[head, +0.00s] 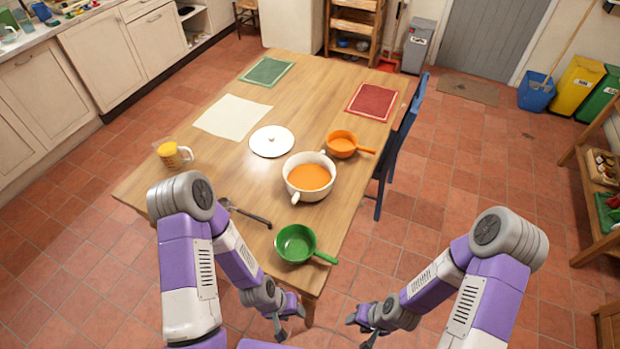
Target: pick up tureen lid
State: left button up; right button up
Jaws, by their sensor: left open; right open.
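The tureen lid (272,146) is a flat white disc with a small knob (271,139) on top. It lies on the wooden table, left of and behind the white tureen (309,193), which is uncovered and holds orange soup (309,177). My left gripper (290,330) is open and low, near the table's front corner, well short of the lid. My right gripper (360,331) is open, over the floor to the right of the table. Neither gripper touches anything that I can see.
A green pan (296,244), a ladle (245,213), an orange pan (343,143) and a measuring cup (173,155) stand around the lid and tureen on the table (222,171). White, green and red mats lie further back. A blue chair (401,140) stands at the right side.

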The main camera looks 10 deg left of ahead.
aim_at(273, 141)
jog(key=u, duration=2.4)
jog(key=i, duration=5.05)
jog(key=u, duration=2.7)
jog(key=k, duration=2.35)
